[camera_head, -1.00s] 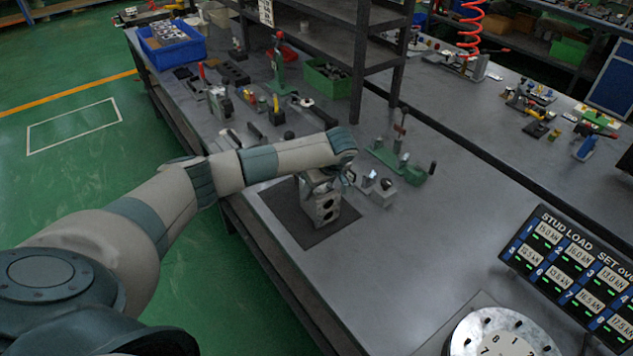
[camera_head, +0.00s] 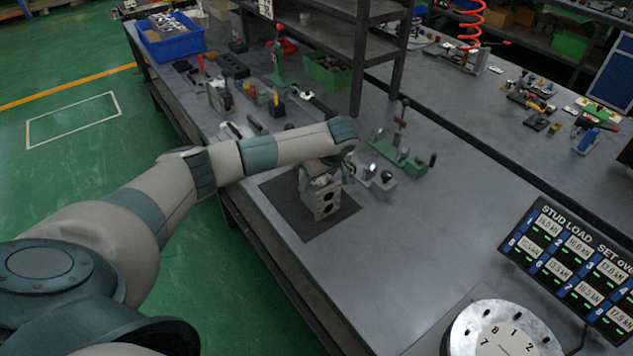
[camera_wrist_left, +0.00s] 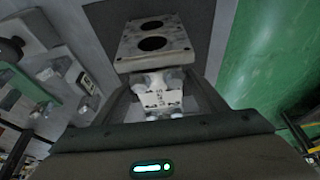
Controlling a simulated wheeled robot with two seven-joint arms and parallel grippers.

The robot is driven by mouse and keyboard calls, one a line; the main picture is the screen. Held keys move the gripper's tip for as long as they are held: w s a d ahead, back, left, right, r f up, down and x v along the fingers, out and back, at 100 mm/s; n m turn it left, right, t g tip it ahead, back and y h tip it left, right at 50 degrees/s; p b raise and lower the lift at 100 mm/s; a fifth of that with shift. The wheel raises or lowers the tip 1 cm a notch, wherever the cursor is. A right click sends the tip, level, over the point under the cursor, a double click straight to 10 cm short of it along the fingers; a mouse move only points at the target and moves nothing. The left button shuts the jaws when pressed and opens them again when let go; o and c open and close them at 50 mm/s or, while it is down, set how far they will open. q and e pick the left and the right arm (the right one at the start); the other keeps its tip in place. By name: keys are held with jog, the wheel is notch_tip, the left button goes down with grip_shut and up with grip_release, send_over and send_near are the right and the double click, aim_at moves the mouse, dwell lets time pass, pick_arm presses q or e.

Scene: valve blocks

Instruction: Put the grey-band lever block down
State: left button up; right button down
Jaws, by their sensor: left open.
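The lever block (camera_head: 323,203) is a pale metal block with dark round holes in its face. It stands upright on a dark square mat (camera_head: 285,208) near the bench's left edge. My left gripper (camera_head: 320,172) is over the block's top, pointing down, with its jaws open around the upper part. In the left wrist view the block (camera_wrist_left: 155,45) lies ahead of the open fingers (camera_wrist_left: 163,98), with a pale fitting between them. I cannot make out the grey band or the lever clearly. My right gripper is not in view.
A small grey block (camera_head: 383,186) and a green clamp fixture (camera_head: 400,158) stand close right of the mat. Tools and a blue crate (camera_head: 170,40) are farther back. A stud load display (camera_head: 570,265) and a numbered dial (camera_head: 503,330) are at right. The bench centre is clear.

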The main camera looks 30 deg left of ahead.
pick_arm(q)
jog(key=b+v, duration=0.4)
jog(key=v, duration=0.6)
jog(key=shift+d, duration=0.1)
jog(key=shift+s+d+r, duration=0.1)
jog(key=shift+d+r, duration=0.05)
jog(key=shift+r, duration=0.45)
